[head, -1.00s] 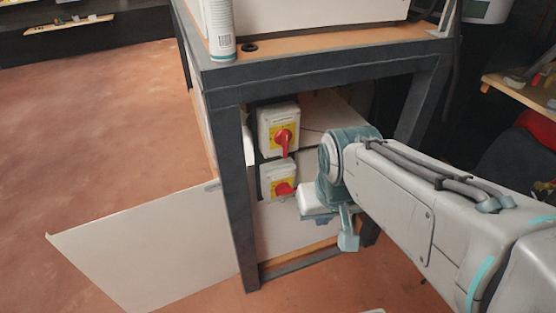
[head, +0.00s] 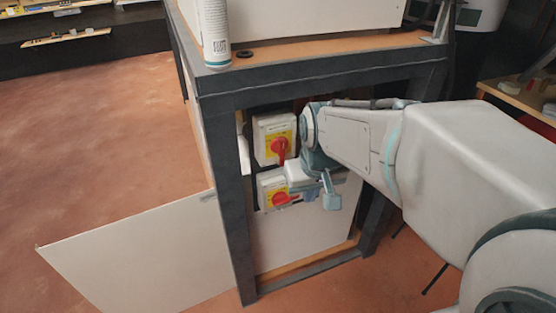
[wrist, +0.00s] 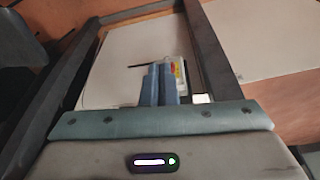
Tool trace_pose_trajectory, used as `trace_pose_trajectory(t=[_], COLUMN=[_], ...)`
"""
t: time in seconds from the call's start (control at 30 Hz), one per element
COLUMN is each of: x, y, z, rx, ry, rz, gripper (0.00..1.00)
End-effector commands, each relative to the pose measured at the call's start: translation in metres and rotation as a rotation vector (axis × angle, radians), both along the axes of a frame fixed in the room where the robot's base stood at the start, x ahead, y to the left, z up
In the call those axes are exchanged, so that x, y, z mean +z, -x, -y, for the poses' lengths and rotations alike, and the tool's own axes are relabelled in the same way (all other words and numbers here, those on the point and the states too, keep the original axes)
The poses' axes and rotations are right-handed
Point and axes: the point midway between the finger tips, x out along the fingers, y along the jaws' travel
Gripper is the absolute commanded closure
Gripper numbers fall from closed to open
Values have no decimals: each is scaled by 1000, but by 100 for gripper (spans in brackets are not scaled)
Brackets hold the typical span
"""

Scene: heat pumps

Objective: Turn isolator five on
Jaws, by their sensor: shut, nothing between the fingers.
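Two grey-white isolator boxes with yellow plates and red rotary handles are mounted one above the other inside the dark frame. The upper isolator (head: 262,140) has its handle (head: 279,147) turned roughly downward. The lower isolator (head: 268,185) has its handle (head: 285,199) lying closer to sideways. I cannot read which one is number five. My gripper (head: 328,196) is shut and empty, just right of the lower isolator, and partly hides its right side. In the wrist view the shut fingers (wrist: 159,82) stand in front of part of an isolator (wrist: 179,72).
The dark frame (head: 240,205) surrounds the opening, with a post left of the isolators and a bar above. An open white panel (head: 140,255) juts out at lower left. A white-and-blue can (head: 215,40) stands on top.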

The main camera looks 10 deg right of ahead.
Motion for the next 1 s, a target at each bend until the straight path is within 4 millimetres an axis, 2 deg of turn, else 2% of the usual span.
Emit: trace_pose_trajectory(t=[0.03,0.2,0.6,0.8,1.0], x=[-10,-28,-91,-113,-119], y=[-16,-67,-177,-207,-216], z=[2,7,27,35,37], rx=[10,48,129,149,155], ry=[2,4,-15,-26,-30], rz=[-4,0,18,26,32], gripper=[100,100,100,100,100])
